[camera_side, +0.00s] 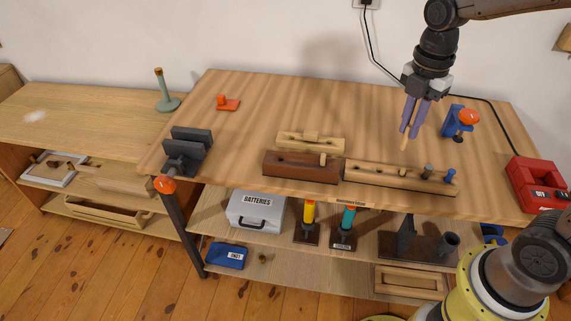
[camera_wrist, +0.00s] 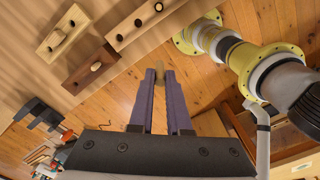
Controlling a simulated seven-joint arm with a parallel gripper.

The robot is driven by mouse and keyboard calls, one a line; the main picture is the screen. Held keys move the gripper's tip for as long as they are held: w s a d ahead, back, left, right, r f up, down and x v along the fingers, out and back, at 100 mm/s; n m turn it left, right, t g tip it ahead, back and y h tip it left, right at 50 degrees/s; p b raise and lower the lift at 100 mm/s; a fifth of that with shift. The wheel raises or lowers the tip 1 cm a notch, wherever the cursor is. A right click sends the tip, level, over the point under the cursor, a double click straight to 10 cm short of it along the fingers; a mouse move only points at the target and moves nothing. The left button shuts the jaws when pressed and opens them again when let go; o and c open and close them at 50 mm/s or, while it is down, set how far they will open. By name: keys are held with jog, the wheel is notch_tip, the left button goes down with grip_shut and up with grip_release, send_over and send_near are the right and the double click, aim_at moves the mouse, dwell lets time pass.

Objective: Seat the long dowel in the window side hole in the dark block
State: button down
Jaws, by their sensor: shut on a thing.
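My gripper (camera_side: 412,122) has purple fingers and is shut on a light wooden dowel (camera_side: 405,143). The dowel points down below the fingertips, above the table. In the wrist view the dowel (camera_wrist: 149,82) shows between my gripper's fingers (camera_wrist: 158,78). The dark block (camera_side: 298,175) lies near the table's front edge, left of and apart from my gripper. A light peg (camera_side: 323,159) stands toward its right end, and a hole (camera_side: 281,161) shows toward its left. The dark block is also at left in the wrist view (camera_wrist: 82,77).
A smaller pale block (camera_side: 300,144) lies behind. A blue clamp (camera_side: 455,125) stands right of my gripper. The table's back middle is clear.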

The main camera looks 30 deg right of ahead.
jog(key=w+a+n, duration=0.2)
jog(key=w+a, duration=0.5)
jog(key=w, duration=0.1)
jog(key=n, duration=0.2)
send_over(301, 167)
jog(key=a, duration=0.1)
notch_tip(301, 167, down, 6)
jog(key=shift+w+a+f, duration=0.25)
jog(key=shift+w+f, duration=0.65)
jog(key=shift+f, duration=0.7)
jog(key=shift+w+a+f, duration=0.25)
jog(key=shift+w+f, duration=0.65)
jog(key=shift+f, duration=0.7)
jog(key=shift+w+a+f, duration=0.25)
jog(key=shift+w+f, duration=0.65)
jog(key=shift+f, duration=0.7)
jog(key=shift+f, duration=0.2)
jog(key=c, duration=0.9)
grip_release()
